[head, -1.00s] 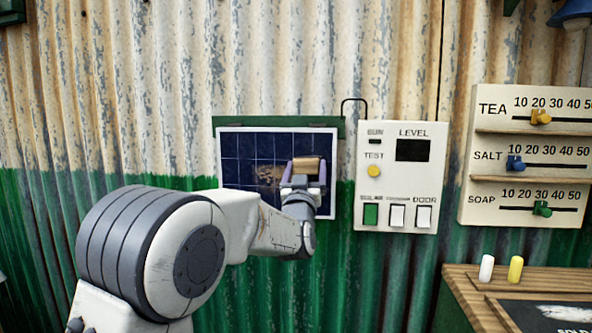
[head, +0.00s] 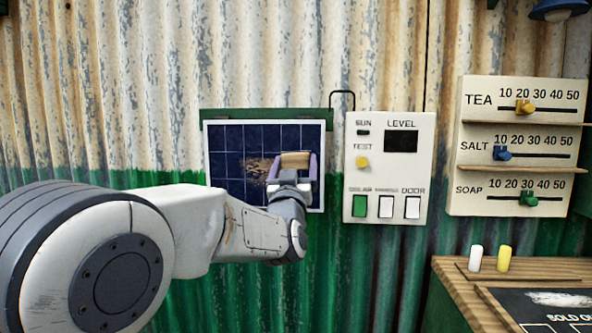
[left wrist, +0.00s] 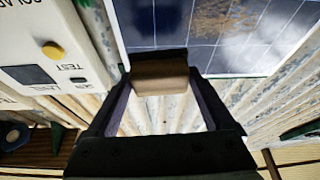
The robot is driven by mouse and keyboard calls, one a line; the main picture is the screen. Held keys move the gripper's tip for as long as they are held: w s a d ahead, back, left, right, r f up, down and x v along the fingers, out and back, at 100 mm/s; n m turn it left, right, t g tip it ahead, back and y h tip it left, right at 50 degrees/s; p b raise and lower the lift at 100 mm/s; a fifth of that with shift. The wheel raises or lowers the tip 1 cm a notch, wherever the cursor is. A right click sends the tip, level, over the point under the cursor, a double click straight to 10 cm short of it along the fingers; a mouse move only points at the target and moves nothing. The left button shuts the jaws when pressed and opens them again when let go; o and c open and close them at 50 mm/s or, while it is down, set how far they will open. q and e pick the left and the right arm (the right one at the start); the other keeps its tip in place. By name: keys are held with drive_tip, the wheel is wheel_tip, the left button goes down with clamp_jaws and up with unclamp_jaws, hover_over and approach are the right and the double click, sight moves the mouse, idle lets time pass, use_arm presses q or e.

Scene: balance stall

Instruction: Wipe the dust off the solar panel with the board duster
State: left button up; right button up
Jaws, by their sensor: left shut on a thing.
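The solar panel (head: 225,139) is a dark blue gridded sheet with a white frame, mounted upright on the corrugated wall. A brown dust patch (head: 256,170) lies near its middle; it also shows at the top of the left wrist view (left wrist: 220,17). My left gripper (head: 295,170) is shut on the board duster (head: 295,159), a tan block with a dark edge. In the head view the duster overlaps the panel just right of the dust. The left wrist view shows the duster (left wrist: 160,81) between the fingers, at the panel's edge; contact cannot be told. My right gripper is out of view.
A white control box (head: 390,170) with a yellow test button and switches hangs right of the panel. Further right is a slider board (head: 515,122) for tea, salt and soap. A wooden counter (head: 455,275) with white and yellow pegs stands at lower right.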

use_arm(q)
drive_tip(key=shift+s, duration=0.6)
drive_tip(key=shift+s+f+b, duration=0.1)
drive_tip(key=shift+s+b, duration=0.8)
drive_tip(key=shift+s, duration=0.35)
drive_tip(key=shift+s+a, duration=0.1)
drive_tip(key=shift+s, duration=0.15)
